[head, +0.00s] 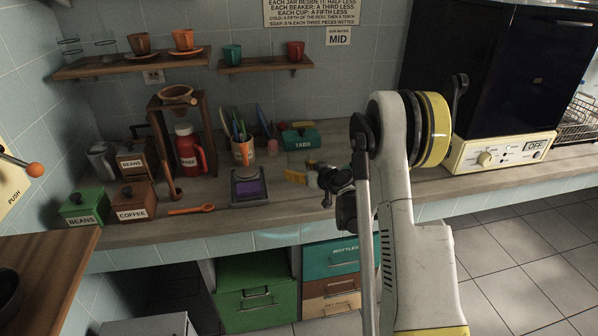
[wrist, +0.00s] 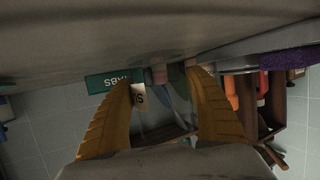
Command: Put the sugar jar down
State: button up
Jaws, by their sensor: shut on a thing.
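My gripper (head: 303,175) is low over the counter, right of the purple-topped scale and in front of the green TABS box. In the wrist view its two yellow fingers (wrist: 160,80) stand apart, with a clear, glassy thing between them, taken as the sugar jar. A white label (wrist: 139,97) with an S shows beside the left finger. The jar's outline is hard to make out, and the head view barely shows it. I cannot tell whether its base touches the counter (head: 245,222).
The scale (head: 249,187), TABS box (head: 300,138) and a cup of utensils (head: 243,152) stand nearby. An orange spoon (head: 191,209), red bottle (head: 189,149) and BEANS and COFFEE boxes (head: 134,201) are further left. Counter right of the scale looks clear toward the front edge.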

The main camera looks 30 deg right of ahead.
jog(key=shift+f, duration=0.15)
jog(key=o, duration=1.4)
